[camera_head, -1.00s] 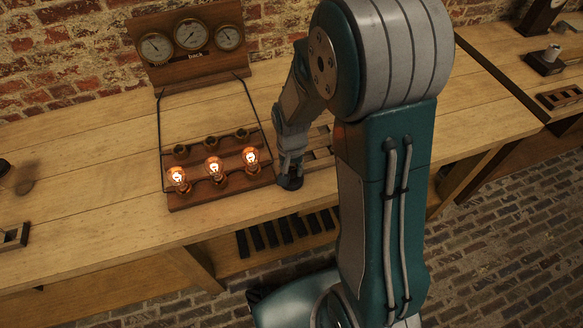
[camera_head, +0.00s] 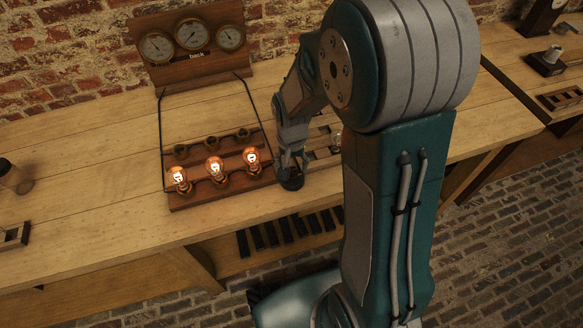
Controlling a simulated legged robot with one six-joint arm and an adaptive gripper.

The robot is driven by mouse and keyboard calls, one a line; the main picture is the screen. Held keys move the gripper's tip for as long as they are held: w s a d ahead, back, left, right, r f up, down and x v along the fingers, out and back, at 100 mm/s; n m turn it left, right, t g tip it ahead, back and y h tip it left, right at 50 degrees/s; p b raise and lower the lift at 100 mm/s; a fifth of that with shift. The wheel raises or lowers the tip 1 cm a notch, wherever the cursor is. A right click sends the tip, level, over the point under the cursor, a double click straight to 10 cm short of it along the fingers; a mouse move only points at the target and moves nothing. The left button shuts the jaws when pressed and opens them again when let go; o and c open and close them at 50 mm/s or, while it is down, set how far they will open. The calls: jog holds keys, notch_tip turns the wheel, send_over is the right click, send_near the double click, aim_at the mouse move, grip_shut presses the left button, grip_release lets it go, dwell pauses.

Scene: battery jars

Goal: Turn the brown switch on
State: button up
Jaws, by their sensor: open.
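My gripper (camera_head: 292,168) is open, pointing down at a small dark round object (camera_head: 291,182) on the bench, right of the bulb board. The fingertips are at or just above this object; I cannot tell whether they touch it. It may be the brown switch, but its colour and lever position are too small and dark to tell. Three bulbs, the left (camera_head: 179,178), middle (camera_head: 215,169) and right (camera_head: 252,160), glow on the wooden bulb board (camera_head: 190,200).
A panel with three dials (camera_head: 192,36) stands at the back. A slotted wooden rack (camera_head: 322,154) is partly hidden behind my arm. A dark-topped jar (camera_head: 14,178) stands at the far left. Dark plates (camera_head: 272,234) sit below the bench.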

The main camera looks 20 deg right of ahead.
aim_at(292, 171)
notch_tip(292, 171, up, 9)
jog(key=shift+r, duration=0.15)
jog(key=shift+a, duration=0.1)
dwell(0.4)
jog(key=s+r+n+t, duration=0.5)
jog(key=s+r, duration=0.8)
jog(key=s, duration=0.2)
jog(key=shift+t, duration=0.3)
